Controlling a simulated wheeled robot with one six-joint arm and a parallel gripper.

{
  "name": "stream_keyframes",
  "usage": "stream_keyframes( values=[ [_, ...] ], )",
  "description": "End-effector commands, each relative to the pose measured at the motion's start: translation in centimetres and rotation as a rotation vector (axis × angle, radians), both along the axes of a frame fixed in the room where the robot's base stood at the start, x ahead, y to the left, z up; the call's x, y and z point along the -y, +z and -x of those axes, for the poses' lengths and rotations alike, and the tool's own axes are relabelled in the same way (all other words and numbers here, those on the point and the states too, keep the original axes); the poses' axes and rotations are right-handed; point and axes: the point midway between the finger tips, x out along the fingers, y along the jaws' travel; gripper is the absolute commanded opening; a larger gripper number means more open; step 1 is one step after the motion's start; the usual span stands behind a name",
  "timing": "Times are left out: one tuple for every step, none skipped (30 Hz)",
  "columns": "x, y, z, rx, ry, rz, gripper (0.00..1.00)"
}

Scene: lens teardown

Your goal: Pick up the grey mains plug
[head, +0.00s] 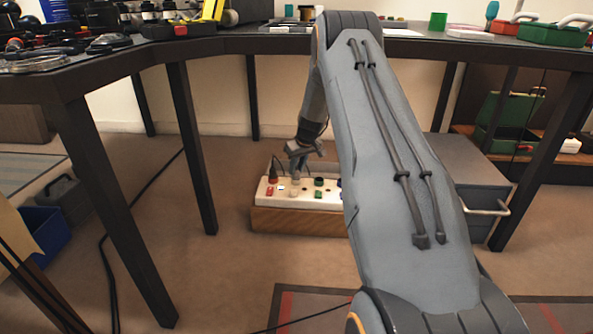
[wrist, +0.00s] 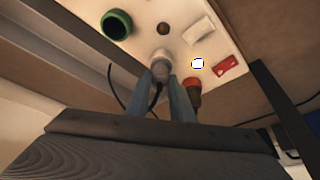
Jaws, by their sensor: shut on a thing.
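The grey mains plug (wrist: 159,72) sits between my two fingertips in the wrist view, against the white socket strip (wrist: 205,18). A dark cord runs from it beside the fingers. My gripper (wrist: 164,88) is shut on the plug. In the head view my gripper (head: 295,168) points down at the strip (head: 318,199), with the grey plug (head: 294,189) below it. I cannot tell whether its pins are in the socket.
A red-brown plug (wrist: 193,90) stands close beside my right finger, near a red switch (wrist: 226,65). A green ring-shaped part (wrist: 117,24) is farther left. The strip rests on a wooden block (head: 295,220) under the dark table (head: 220,45). A grey cabinet (head: 468,180) stands right.

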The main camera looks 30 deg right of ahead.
Motion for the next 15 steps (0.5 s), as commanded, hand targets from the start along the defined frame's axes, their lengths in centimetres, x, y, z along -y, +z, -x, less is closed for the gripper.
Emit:
stream_keyframes(
  values=[
    [0.0, 0.5, 0.0, 0.001, 0.000, 0.000, 0.00],
    [0.0, 0.7, 0.0, 0.001, 0.000, 0.000, 0.00],
    [0.0, 1.0, 0.0, 0.001, 0.000, 0.000, 0.00],
    [0.0, 1.2, 0.0, 0.001, 0.000, 0.000, 0.00],
    [0.0, 1.5, 0.0, 0.001, 0.000, 0.000, 0.00],
    [0.0, 1.9, 0.0, 0.001, 0.000, 0.000, 0.00],
    [0.0, 2.2, 0.0, 0.001, 0.000, 0.000, 0.00],
    [0.0, 2.5, 0.0, 0.001, 0.000, 0.000, 0.00],
    [0.0, 2.9, 0.1, 0.001, 0.001, 0.000, 0.00],
    [0.0, 3.2, 0.1, 0.001, 0.001, 0.000, 0.00],
    [0.0, 3.6, 0.1, 0.001, 0.001, 0.000, 0.00],
    [0.0, 3.7, 0.6, -0.001, -0.001, -0.001, 0.00],
    [0.1, 3.6, 1.2, -0.002, -0.001, -0.003, 0.00],
    [0.1, 3.6, 1.8, -0.001, -0.001, -0.002, 0.00],
    [0.1, 3.7, 2.6, -0.002, -0.001, -0.002, 0.00]
  ],
)
